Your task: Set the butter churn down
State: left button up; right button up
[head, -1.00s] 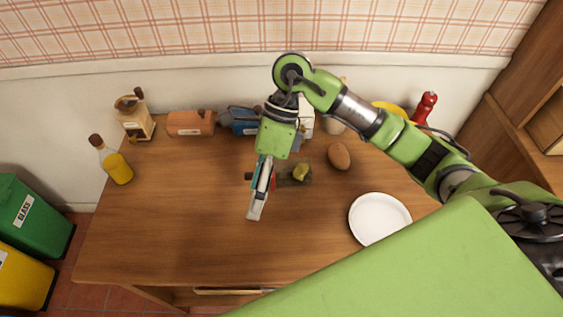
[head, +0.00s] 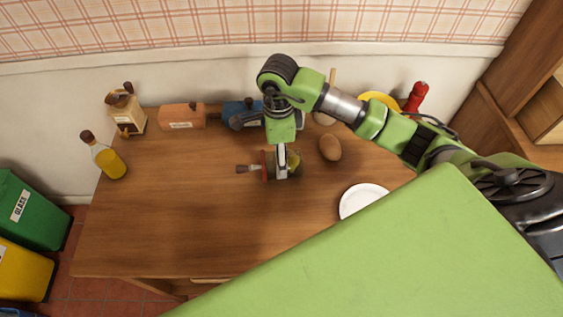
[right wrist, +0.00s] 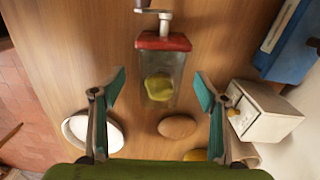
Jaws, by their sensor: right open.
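The butter churn (head: 265,166) has a clear glass jar, a red lid and a crank handle pointing left in the head view. It appears to lie on its side on the wooden table (head: 170,220). In the right wrist view the churn (right wrist: 161,62) shows a yellow-green lump inside its jar. My right gripper (head: 282,174) is over the jar in the head view and hides part of it. In the right wrist view my right gripper (right wrist: 161,82) is open, its fingers apart on either side of the jar with visible gaps. My left gripper is not in view.
A brown egg-shaped object (head: 330,148) lies right of the churn, and a white plate (head: 360,199) is nearer. A grinder (head: 126,110), oil bottle (head: 108,160), orange box (head: 183,117) and blue object (head: 243,113) stand left and behind. The table's front left is clear.

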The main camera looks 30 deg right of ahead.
jog(key=shift+s+f, duration=0.1)
jog(key=shift+f, duration=0.3)
jog(key=f+p, duration=0.1)
jog(key=f, duration=0.2)
jog(key=shift+d+f+p, duration=0.3)
jog(key=shift+d+p, duration=0.05)
jog(key=shift+f, duration=0.35)
jog(key=c, duration=1.7)
jog(key=shift+o, duration=0.2)
jog(key=shift+r, duration=0.1)
